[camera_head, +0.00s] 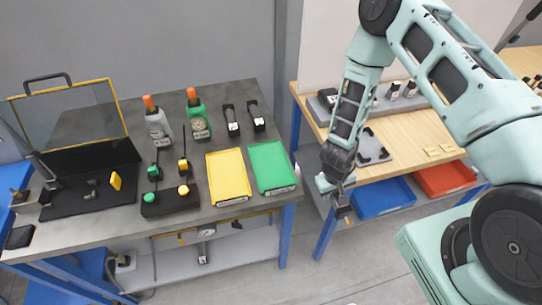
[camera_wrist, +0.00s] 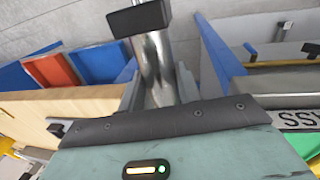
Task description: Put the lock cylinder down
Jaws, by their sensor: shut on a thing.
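The lock cylinder shows in the wrist view as a shiny metal barrel (camera_wrist: 156,62) with a dark block at its far end. My gripper (camera_head: 341,196) is shut on it, and the metal sides of the jaws flank the barrel. In the head view my gripper points down in the gap between the grey table and the wooden bench, in front of the bench. The lock cylinder (camera_head: 344,213) is a small dark shape below the fingertips, over the floor and touching no surface that I can see.
The grey table (camera_head: 85,232) on the left holds a yellow tray (camera_head: 229,177), a green tray (camera_head: 272,167), tools and an open case (camera_head: 75,140). The wooden bench (camera_head: 415,150) holds a grey plate (camera_head: 374,147). A blue bin (camera_head: 383,197) and red bin (camera_head: 444,178) sit below it.

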